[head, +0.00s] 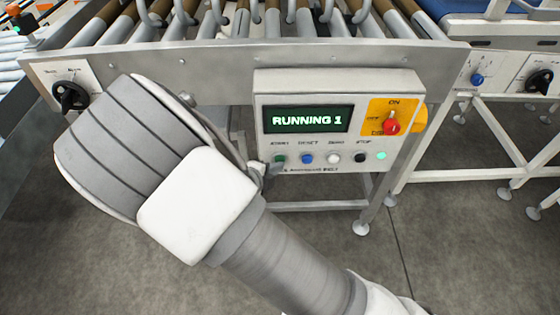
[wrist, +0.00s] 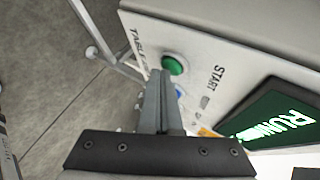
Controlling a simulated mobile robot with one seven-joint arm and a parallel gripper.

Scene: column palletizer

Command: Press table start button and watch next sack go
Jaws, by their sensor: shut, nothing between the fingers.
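The control box (head: 345,88) hangs on the front of the roller table, its display (head: 307,119) lit and reading "RUNNING 1". The green start button (head: 280,158) is at the left end of the button row. It also shows in the wrist view (wrist: 173,64), beside the word START. My gripper (head: 264,168) is shut and empty, its tips just beside the green button. In the wrist view the closed fingertips (wrist: 159,74) overlap the button's lower edge; I cannot tell whether they touch it. No sack is in view.
A red switch (head: 391,126) on yellow is above. A black knob (head: 70,96) is at left. Bare floor (head: 430,230) lies at lower right.

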